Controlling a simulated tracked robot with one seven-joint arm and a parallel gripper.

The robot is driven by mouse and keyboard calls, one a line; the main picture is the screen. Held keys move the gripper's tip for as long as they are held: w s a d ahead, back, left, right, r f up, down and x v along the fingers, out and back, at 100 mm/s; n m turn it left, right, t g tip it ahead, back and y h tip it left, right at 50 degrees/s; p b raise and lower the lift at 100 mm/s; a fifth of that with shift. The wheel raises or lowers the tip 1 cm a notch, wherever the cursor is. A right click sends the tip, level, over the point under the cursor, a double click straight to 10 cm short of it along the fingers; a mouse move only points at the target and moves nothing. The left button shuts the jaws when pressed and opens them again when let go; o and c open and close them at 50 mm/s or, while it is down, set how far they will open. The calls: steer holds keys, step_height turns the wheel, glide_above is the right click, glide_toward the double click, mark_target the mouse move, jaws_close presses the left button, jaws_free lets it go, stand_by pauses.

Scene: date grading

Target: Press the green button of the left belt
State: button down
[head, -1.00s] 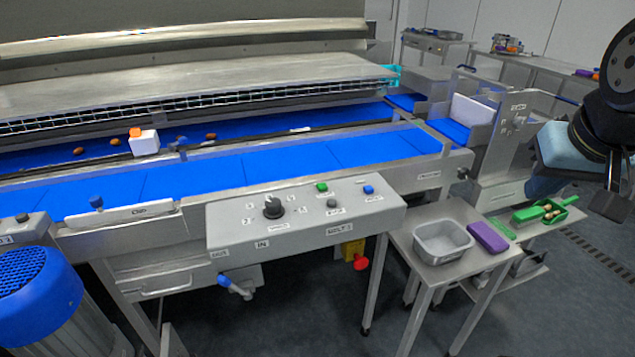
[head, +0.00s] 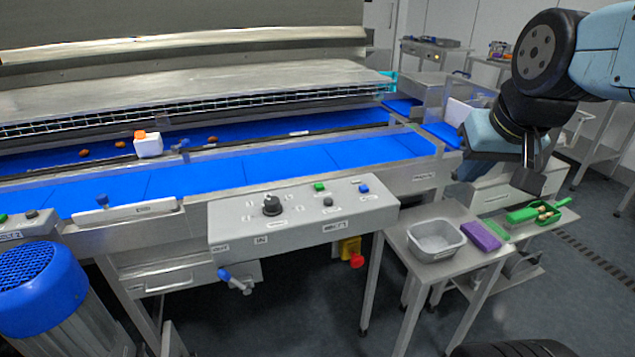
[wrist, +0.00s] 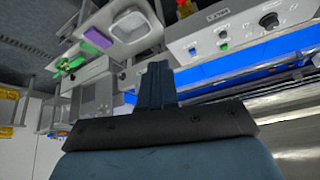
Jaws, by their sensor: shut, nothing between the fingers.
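At the far left of the head view, a grey control panel (head: 28,229) is cut by the picture edge. It carries a green button (head: 3,217) right at the edge and a dark button (head: 31,214). A larger grey panel (head: 300,219) in the middle has another green button (head: 319,187), a dark button and a blue button; its green button also shows in the wrist view (wrist: 223,46). My gripper (head: 530,181) is shut and empty at the right, above the side table and far from both green buttons. Its fingers (wrist: 157,78) point up in the wrist view.
Blue belts (head: 200,180) run behind the panels, with a white box with an orange top (head: 148,146) and a few dates. A blue motor cover (head: 40,290) stands front left. A side table holds a grey tub (head: 435,254), a purple block (head: 480,236) and a green scoop (head: 523,214).

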steer(key=w+a+f+m+t+y, duration=0.1)
steer(key=w+a+y, duration=0.1)
steer(key=w+a, duration=0.6)
steer(key=w+a+f+y, duration=0.15)
steer(key=w+a, duration=0.35)
steer(key=w, duration=0.5)
steer(key=w+a+f+m+t, duration=0.1)
steer(key=w+a+f+m, duration=0.2)
steer(key=w+a+f, duration=0.5)
steer(key=w+a, duration=0.2)
steer(key=w, duration=0.2)
steer(key=shift+a+t, duration=0.2)
steer(key=shift+t, duration=0.1)
steer(key=shift+f, duration=0.1)
